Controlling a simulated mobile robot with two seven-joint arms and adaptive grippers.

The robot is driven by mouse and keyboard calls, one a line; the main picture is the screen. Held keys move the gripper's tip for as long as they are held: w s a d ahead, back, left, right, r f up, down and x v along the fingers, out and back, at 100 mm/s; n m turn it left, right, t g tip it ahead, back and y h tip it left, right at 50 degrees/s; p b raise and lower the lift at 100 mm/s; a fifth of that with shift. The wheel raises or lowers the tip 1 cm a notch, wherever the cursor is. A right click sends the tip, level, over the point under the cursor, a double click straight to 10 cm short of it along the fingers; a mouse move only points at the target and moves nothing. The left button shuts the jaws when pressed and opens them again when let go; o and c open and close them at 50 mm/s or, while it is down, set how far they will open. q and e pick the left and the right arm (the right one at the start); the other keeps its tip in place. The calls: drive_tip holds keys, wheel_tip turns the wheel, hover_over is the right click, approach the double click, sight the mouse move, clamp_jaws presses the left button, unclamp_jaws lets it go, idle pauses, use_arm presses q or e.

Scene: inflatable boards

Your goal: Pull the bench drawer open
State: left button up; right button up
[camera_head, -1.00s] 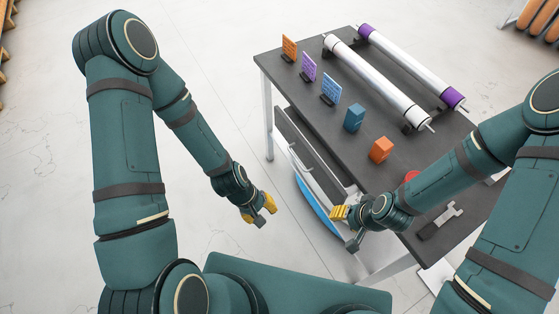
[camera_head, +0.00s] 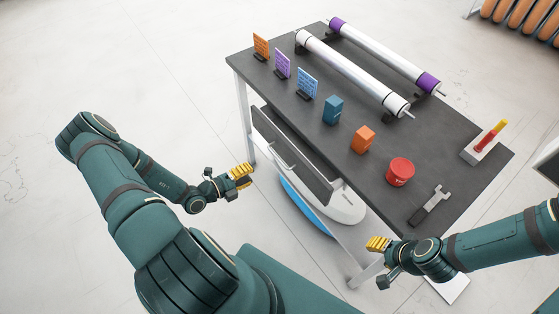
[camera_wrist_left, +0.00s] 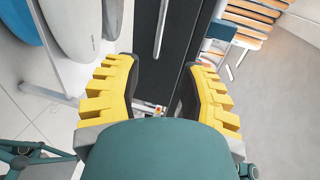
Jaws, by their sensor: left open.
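The bench drawer (camera_head: 291,160) has a dark front with a pale bar handle (camera_head: 281,156) and sits under the near edge of the dark bench top (camera_head: 385,160). My left gripper (camera_head: 242,174) is open and empty, to the left of the drawer front and apart from it. In the left wrist view, my left gripper's (camera_wrist_left: 157,95) yellow fingers are spread wide, with the dark drawer front (camera_wrist_left: 152,70) and the handle (camera_wrist_left: 161,30) beyond them. My right gripper (camera_head: 378,255) is near the bench's front right corner, clear of the handle; its finger gap is unclear.
Inflatable boards (camera_head: 308,207) lie below the drawer. The floor left of the bench is clear.

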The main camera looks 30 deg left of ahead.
sight(280, 160)
use_arm(q)
drive_tip(key=b+x, duration=0.1)
drive_tip(key=x, duration=1.2)
drive_tip(key=shift+w+d, duration=0.2)
drive_tip(key=shift+d, duration=0.05)
clamp_jaws()
